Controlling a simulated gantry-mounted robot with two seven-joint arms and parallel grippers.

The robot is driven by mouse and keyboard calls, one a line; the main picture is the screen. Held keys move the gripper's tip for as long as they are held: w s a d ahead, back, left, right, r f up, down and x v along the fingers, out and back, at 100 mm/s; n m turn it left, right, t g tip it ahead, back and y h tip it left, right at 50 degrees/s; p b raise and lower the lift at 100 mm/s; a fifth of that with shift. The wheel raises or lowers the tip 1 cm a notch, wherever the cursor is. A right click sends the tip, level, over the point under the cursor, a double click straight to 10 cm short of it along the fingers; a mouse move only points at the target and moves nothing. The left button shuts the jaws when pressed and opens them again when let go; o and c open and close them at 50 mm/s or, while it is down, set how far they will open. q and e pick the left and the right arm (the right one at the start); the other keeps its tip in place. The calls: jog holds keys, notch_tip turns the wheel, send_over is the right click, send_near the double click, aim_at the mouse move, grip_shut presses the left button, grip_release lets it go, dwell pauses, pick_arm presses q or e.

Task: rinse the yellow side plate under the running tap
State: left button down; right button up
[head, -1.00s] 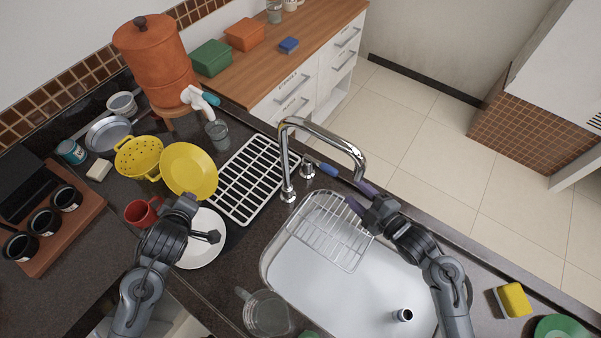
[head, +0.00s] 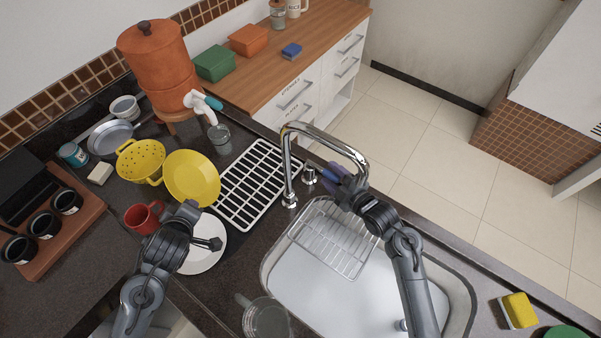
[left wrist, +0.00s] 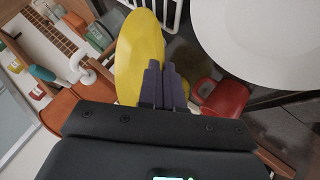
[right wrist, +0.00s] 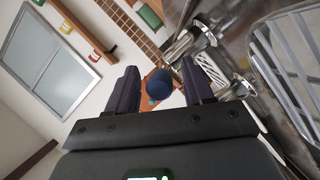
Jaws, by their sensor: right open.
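The yellow side plate (head: 192,178) is tilted above the counter beside the yellow colander. My left gripper (head: 190,206) is shut on its near edge; the left wrist view shows the closed fingers (left wrist: 165,82) against the plate (left wrist: 140,50). The chrome tap (head: 325,138) arches over the sink (head: 330,290); I see no water coming from it. My right gripper (head: 340,174) is open beside the lever; contact cannot be told.
A wire rack (head: 335,240) sits in the sink. A white drying rack (head: 255,185) lies left of the tap. A white plate (head: 205,250), red mug (head: 143,217) and glass jug (head: 267,320) stand near my left arm. A sponge (head: 518,310) lies at the right.

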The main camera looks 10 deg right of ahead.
jog(key=shift+c, duration=0.5)
grip_shut()
jog(key=r+p, duration=0.1)
jog(key=p, duration=0.2)
jog(key=shift+r+g, duration=0.15)
jog(key=shift+g, duration=0.25)
jog(key=shift+w+h+p, duration=0.1)
jog(key=shift+h+p, duration=0.2)
jog(key=shift+p, duration=0.15)
jog(key=shift+a, duration=0.1)
